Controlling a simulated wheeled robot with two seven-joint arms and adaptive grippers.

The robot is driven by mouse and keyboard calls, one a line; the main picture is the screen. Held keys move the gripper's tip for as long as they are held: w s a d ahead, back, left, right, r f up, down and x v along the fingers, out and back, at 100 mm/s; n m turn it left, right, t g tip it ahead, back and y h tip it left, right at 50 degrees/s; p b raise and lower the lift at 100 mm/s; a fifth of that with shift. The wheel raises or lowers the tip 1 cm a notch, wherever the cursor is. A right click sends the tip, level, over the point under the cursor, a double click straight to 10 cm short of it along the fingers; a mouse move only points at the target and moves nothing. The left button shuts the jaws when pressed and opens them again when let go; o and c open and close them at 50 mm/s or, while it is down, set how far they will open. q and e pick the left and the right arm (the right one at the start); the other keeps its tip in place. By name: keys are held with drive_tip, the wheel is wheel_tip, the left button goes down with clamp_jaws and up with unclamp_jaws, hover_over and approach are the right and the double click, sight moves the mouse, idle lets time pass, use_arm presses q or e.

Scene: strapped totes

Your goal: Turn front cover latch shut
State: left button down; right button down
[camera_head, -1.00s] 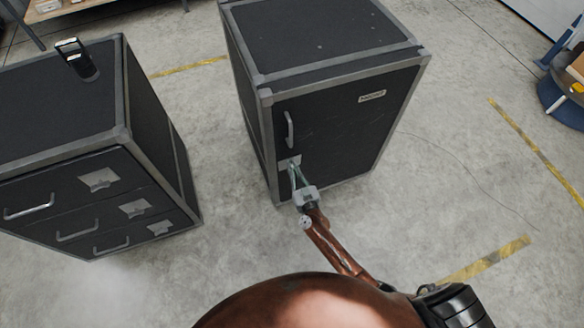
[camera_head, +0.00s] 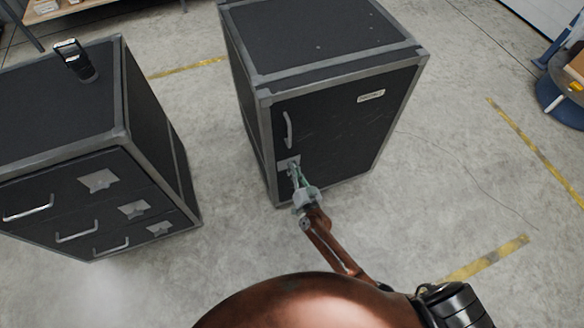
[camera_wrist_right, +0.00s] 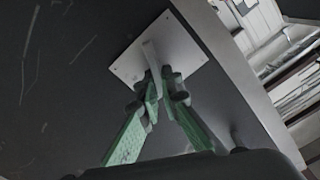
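The front cover (camera_head: 345,130) is the dark face of the tall grey-edged black case in the middle of the head view, and it looks closed. Its latch is a small lever (camera_wrist_right: 152,58) on a pale square plate (camera_wrist_right: 182,52), low on the cover's left side. The plate also shows in the head view (camera_head: 284,163). My right gripper (camera_head: 295,172) is at this plate. In the wrist view its green fingers (camera_wrist_right: 161,88) close in on the lever from both sides, and the lever's lower end is partly hidden between the tips. My left gripper is out of view.
A fixed pull handle (camera_head: 288,130) is just above the latch plate. A second black case (camera_head: 60,120) with several drawer handles stands at left, with a gap of floor between. Open concrete floor with yellow tape (camera_head: 485,260) lies to the right.

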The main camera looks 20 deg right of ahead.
drive_tip(key=shift+d+f+m, duration=0.1)
drive_tip(key=shift+f+m, duration=0.05)
drive_tip(key=shift+m, duration=0.75)
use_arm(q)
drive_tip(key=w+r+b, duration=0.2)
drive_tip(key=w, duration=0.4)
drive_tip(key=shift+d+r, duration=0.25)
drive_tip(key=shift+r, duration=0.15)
use_arm(e)
drive_tip(key=shift+d+f+m, duration=0.1)
drive_tip(key=shift+f+m, duration=0.15)
drive_tip(key=shift+m, duration=1.5)
drive_tip(key=shift+d+f+m, duration=0.15)
drive_tip(key=shift+f+m, duration=0.1)
drive_tip(key=shift+m, duration=1.55)
drive_tip(key=shift+d+f+m, duration=0.1)
drive_tip(key=shift+f+m, duration=0.15)
drive_tip(key=shift+m, duration=1.5)
drive_tip(key=c, duration=2.1)
unclamp_jaws()
